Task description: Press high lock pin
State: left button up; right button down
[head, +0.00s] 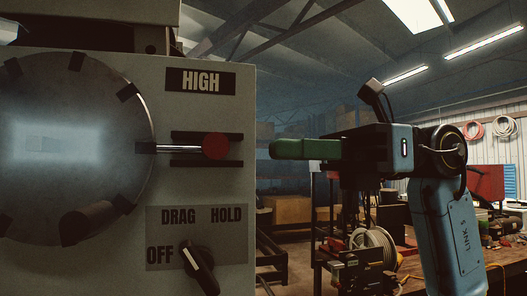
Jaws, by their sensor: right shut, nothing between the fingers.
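The high lock pin (215,146) has a round red knob on a metal rod. It sits in a dark slotted bracket under the HIGH label (201,80) on the machine's pale front panel. The rod runs left to the edge of the large round metal disc (75,150). My right gripper (275,149) has green fingers that are shut and empty. It points left, at about the knob's height, and shows to the right of the panel with a visible gap to the knob. My left gripper is not in view.
A black rotary switch (199,270) with DRAG, HOLD and OFF markings is below the pin. A workbench (490,262) with tools and a cable reel (370,247) stands behind my right arm. Open space shows between the panel's right edge and my arm.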

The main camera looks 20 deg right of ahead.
jog(key=d+b, duration=0.1)
jog(key=d, duration=0.8)
jog(key=shift+s+d, duration=0.2)
jog(key=shift+d, duration=0.05)
